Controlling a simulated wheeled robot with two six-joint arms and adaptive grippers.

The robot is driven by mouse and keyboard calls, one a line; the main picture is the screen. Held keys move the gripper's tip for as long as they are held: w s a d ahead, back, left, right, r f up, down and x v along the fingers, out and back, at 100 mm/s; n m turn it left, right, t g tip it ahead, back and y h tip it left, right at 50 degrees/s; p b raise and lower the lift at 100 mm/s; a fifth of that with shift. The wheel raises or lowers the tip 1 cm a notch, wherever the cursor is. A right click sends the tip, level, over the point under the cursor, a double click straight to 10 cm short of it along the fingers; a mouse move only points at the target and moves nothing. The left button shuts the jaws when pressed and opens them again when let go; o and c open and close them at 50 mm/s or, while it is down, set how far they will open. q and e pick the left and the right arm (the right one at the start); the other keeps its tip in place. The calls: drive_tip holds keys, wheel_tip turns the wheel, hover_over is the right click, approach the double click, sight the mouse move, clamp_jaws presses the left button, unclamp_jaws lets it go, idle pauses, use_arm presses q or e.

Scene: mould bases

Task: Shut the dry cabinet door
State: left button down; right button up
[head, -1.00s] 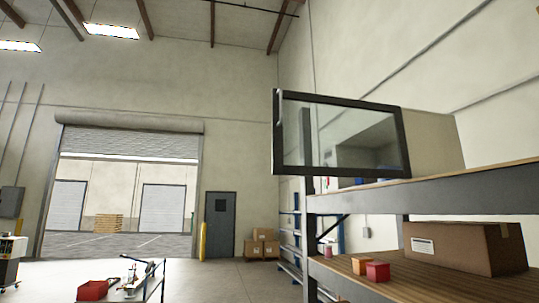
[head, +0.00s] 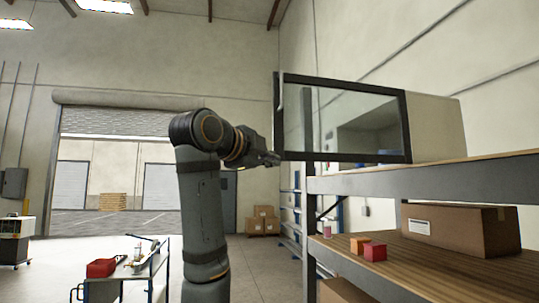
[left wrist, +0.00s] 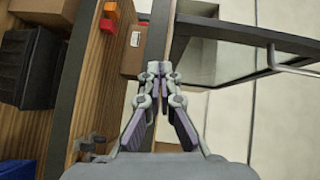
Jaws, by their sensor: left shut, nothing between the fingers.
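The dry cabinet (head: 437,125) is a pale box on the upper shelf at the right. Its door (head: 342,85), a dark frame around clear glass, stands open and reaches left past the shelf end. A light upright handle (head: 281,95) sits by the door's free left edge. My left gripper (head: 274,159) is shut and empty at the door's lower left corner; I cannot tell whether it touches. In the left wrist view its fingertips (left wrist: 161,72) are together, and the door (left wrist: 240,32) with its handle (left wrist: 270,56) lies to their right. My right gripper is out of view.
The upper shelf (head: 440,180) runs below the cabinet. The lower shelf (head: 440,266) holds a cardboard box (head: 460,229) and small red and orange boxes (head: 375,251). A cart (head: 125,270) stands at the left. The floor between is open.

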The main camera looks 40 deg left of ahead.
use_arm(q)
drive_tip(key=s+r+m+t, duration=0.1)
drive_tip(key=s+r, duration=0.4)
drive_tip(key=s, duration=0.3)
drive_tip(key=p, duration=0.4)
approach(278, 146)
drive_tip(key=w+d, duration=0.3)
drive_tip(key=w, duration=0.1)
drive_tip(key=shift+w+a+p, duration=0.2)
drive_tip(key=shift+w+a, duration=0.1)
drive_tip(key=shift+a, duration=0.3)
drive_tip(key=shift+w+a+p, duration=0.2)
drive_tip(key=shift+w+a, duration=0.1)
drive_tip(key=shift+a, duration=0.3)
drive_tip(key=shift+w+a+f, duration=0.1)
drive_tip(key=shift+w+a, duration=0.1)
drive_tip(key=shift+a, duration=0.45)
drive_tip(key=shift+w+d, duration=0.1)
drive_tip(key=shift+d, duration=0.1)
drive_tip(key=shift+a, duration=0.1)
